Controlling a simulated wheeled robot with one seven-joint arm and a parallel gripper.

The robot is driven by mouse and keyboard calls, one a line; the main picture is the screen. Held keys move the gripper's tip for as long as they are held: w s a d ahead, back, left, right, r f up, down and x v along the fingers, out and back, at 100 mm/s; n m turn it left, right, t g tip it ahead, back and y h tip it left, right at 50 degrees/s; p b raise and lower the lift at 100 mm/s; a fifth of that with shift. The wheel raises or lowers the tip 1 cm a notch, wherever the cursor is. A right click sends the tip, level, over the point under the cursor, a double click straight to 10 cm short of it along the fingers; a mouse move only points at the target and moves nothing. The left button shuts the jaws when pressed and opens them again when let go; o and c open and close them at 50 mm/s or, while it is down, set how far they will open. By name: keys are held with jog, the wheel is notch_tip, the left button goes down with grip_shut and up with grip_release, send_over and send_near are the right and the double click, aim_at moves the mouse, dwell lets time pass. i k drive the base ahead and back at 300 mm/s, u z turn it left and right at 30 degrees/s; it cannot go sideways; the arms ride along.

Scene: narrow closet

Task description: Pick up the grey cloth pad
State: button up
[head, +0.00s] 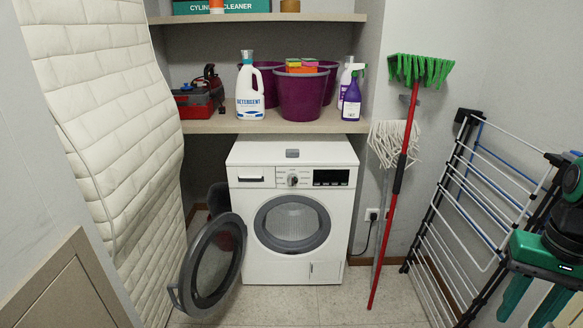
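A small grey pad (292,153) lies flat on the white top of the washing machine (255,151), near the middle and towards the front edge. Nothing covers it. My gripper (528,312), green and black, is at the lower right edge of the head view. Its two green fingers point down and stand apart, with nothing seen between them. It is well to the right of the pad and apart from it, in front of the drying rack.
The washer's round door (212,268) hangs open at left. A shelf (227,126) above holds a detergent bottle (249,88), purple buckets (303,96) and a toolbox (199,99). A broom (399,165), mop (392,141) and drying rack (468,169) stand right. A quilted mattress (100,100) leans left.

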aim_at(290, 152)
jog(key=z, duration=0.15)
jog(key=k, duration=0.2)
jog(key=u, duration=0.8)
jog(key=i, duration=2.25)
jog(key=z, duration=1.05)
jog(key=i, duration=0.25)
jog(key=z, duration=0.2)
